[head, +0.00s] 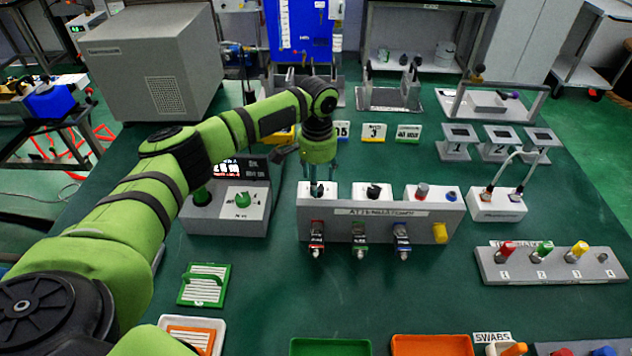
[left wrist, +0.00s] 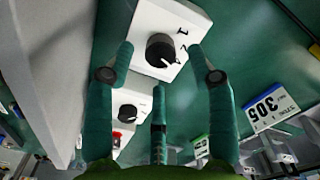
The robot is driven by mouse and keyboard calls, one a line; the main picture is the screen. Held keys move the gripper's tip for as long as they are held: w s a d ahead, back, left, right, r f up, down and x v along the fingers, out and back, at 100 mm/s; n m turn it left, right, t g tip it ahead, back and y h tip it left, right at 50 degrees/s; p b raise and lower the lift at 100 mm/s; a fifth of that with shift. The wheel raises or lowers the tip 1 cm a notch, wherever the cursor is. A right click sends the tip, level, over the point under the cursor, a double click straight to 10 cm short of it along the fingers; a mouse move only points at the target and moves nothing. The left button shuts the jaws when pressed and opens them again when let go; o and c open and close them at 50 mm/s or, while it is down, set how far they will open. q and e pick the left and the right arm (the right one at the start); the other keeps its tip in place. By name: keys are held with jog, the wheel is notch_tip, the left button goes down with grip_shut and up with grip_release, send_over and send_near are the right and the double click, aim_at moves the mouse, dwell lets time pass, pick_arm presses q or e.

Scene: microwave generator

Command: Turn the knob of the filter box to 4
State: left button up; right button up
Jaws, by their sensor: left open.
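A grey box with a label reading roughly "ATTENUATORS" (head: 383,212) stands in the middle of the table, with white top plates and black knobs. I cannot read a filter label on it. My left gripper (head: 320,174) points down, open, over its leftmost black knob (head: 317,190). In the left wrist view the spread fingers (left wrist: 160,58) are around and above this black knob (left wrist: 160,48), which sits on a white plate. A figure 1 shows beside it; other marks are partly hidden. Contact is not clear. My right gripper is not in view.
A grey control box (head: 228,208) stands close left. The table between the box and the front trays is clear.

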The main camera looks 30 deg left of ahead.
pick_arm(q)
jog(key=shift+f, duration=1.4)
grip_shut()
jog(key=shift+r+p, duration=0.2)
jog(key=shift+p, duration=0.6)
jog(key=shift+n+p, duration=0.3)
jog(key=shift+f, duration=0.15)
grip_release()
